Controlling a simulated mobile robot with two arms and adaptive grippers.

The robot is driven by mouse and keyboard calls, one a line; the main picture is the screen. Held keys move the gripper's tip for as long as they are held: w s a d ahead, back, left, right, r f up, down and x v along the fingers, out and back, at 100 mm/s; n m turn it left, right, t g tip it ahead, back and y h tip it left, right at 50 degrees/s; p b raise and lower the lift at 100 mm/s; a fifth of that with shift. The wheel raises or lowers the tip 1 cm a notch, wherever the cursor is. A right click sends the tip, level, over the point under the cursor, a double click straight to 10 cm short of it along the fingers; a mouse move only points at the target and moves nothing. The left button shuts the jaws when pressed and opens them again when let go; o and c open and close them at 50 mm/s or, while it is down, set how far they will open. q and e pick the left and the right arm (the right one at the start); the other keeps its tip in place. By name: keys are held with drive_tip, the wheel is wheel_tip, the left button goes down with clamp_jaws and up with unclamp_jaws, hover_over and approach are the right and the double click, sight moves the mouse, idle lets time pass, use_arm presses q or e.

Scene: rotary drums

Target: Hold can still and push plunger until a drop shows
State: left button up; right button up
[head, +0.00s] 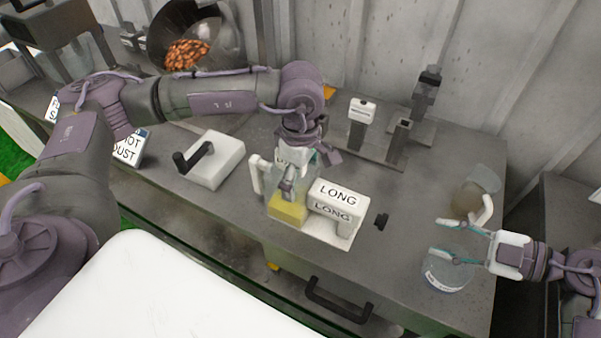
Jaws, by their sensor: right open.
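A clear container with yellow contents (287,211) stands on the bench in the middle of the head view. It may be the can, but I cannot tell for sure. My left gripper (288,186) points down at its top and seems to touch or overlap it. The gripper hides the container's top, so I see no plunger and no drop. Whether its fingers are open or shut is unclear. My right gripper (441,238) is open at the right, with its fingers pointing left. It is above or beside a round clear dish (446,277) with a label, and nothing shows between its fingers.
A white block labelled LONG (338,196) stands right beside the container. A white box with a black handle (213,160) is to the left. A tilted jar (468,197) is behind my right gripper. A stand (403,135) is at the back.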

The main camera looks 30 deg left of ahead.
use_arm(q)
drive_tip(key=c, duration=1)
drive_tip(key=shift+f, duration=0.1)
use_arm(e)
drive_tip(key=shift+f, duration=0.15)
drive_tip(key=shift+c, duration=0.2)
clamp_jaws()
use_arm(q)
drive_tip(key=shift+s, duration=0.1)
drive_tip(key=shift+s+f, duration=0.1)
drive_tip(key=shift+f, duration=0.1)
